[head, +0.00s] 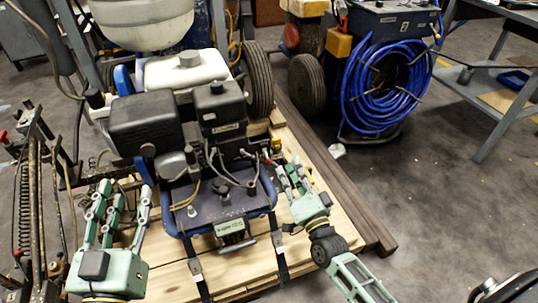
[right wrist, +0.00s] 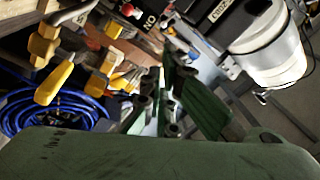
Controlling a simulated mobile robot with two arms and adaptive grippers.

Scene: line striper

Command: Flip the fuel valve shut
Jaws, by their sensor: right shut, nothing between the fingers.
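The line striper's engine (head: 188,115) sits on a wooden pallet, with a dark control plate (head: 225,210) in front of it. Small red and yellow parts (head: 276,146) show at the engine's right side, by the right fingertips. My left gripper (head: 122,198) is open and empty, left of the plate.
A coiled blue hose (head: 385,85) on a machine stands behind at right. Black wheels (head: 258,80) are behind the engine. Rods and levers (head: 35,200) stand at the left edge. A grey workbench (head: 510,110) is at right.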

